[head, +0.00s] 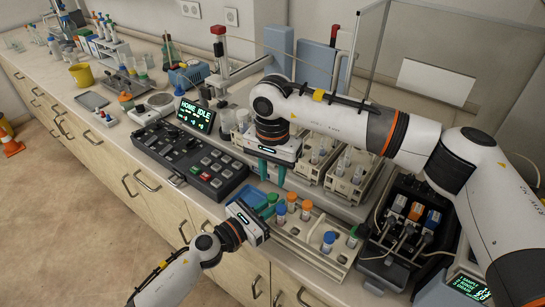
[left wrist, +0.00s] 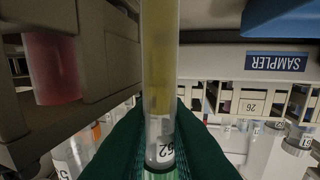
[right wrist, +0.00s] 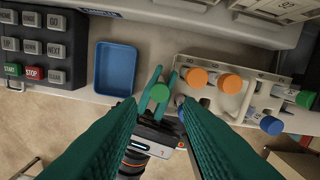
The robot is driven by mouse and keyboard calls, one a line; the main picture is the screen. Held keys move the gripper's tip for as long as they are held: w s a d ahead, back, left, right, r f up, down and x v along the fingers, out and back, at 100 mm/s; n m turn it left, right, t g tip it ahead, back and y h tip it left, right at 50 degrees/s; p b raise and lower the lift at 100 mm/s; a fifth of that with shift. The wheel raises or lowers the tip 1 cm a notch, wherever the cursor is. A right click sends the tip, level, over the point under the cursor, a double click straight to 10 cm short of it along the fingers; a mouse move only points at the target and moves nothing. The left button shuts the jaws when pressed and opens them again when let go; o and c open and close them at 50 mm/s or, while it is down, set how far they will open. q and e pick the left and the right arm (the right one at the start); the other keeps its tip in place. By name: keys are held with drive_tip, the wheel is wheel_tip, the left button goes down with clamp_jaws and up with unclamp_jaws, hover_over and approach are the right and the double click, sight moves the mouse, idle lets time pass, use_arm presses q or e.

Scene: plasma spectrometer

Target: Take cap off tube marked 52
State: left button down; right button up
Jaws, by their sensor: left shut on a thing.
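The tube marked 52 (left wrist: 160,120) stands between the fingers of my left gripper (right wrist: 156,95), which is shut on it; its label shows in the left wrist view. Its green cap (right wrist: 159,93) shows from above in the right wrist view and sits on the tube. In the head view my left gripper (head: 262,212) is in front of the blue tray. My right gripper (head: 271,170) hangs above and behind it, fingers pointing down. In the right wrist view the right gripper (right wrist: 158,103) is open and empty, its fingers on either side of the green cap below.
A tube rack (right wrist: 222,92) with orange, blue and green caps stands right of the held tube. An empty blue tray (right wrist: 115,68) and a button panel (right wrist: 42,45) lie to its left. The sampler racks (head: 345,180) stand behind.

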sight(273, 195)
wheel_tip(273, 195, down, 6)
idle(0.4)
clamp_jaws()
drive_tip(key=shift+r, duration=0.25)
idle(0.6)
drive_tip(key=shift+r, duration=0.9)
